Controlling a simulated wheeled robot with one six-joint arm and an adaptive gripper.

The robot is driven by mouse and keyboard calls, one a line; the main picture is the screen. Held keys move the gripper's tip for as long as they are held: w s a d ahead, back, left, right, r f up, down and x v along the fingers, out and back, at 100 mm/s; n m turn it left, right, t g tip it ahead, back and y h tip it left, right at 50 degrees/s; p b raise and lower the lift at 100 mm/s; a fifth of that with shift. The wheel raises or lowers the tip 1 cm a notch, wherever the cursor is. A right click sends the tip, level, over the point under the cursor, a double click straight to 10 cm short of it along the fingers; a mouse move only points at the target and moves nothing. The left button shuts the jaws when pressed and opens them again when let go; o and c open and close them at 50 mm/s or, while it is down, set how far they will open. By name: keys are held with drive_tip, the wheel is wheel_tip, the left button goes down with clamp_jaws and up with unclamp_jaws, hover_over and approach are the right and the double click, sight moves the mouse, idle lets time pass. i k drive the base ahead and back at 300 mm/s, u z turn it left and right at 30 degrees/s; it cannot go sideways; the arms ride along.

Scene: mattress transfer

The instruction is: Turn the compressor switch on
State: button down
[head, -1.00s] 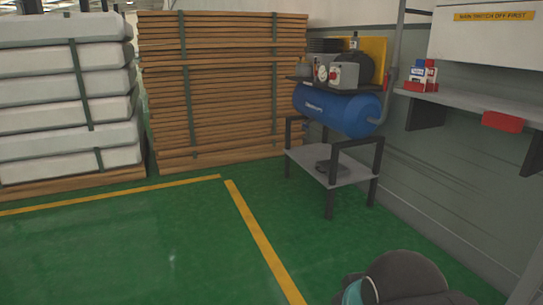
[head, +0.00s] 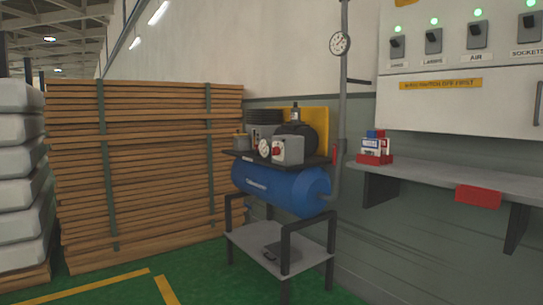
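The compressor has a blue tank (head: 282,187) on a dark metal stand in the middle of the head view. On top of it sit a motor and pump, a round gauge (head: 264,149) and a grey switch box (head: 289,150). A small red switch (head: 277,150) shows on the face of the grey box. It is too small to tell its position. My gripper is not in view.
A shelf (head: 450,174) with small red and white containers (head: 375,148) juts from the wall at right. Above it, a white panel (head: 480,108) has several switches with green lights. Stacked planks (head: 150,170) stand left. Green floor (head: 205,275) is clear in front.

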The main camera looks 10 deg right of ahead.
sight(276, 150)
drive_tip(key=u, duration=0.4)
drive_tip(key=i, duration=1.25)
drive_tip(key=z, duration=0.45)
drive_tip(key=i, duration=0.8)
drive_tip(key=z, duration=0.7)
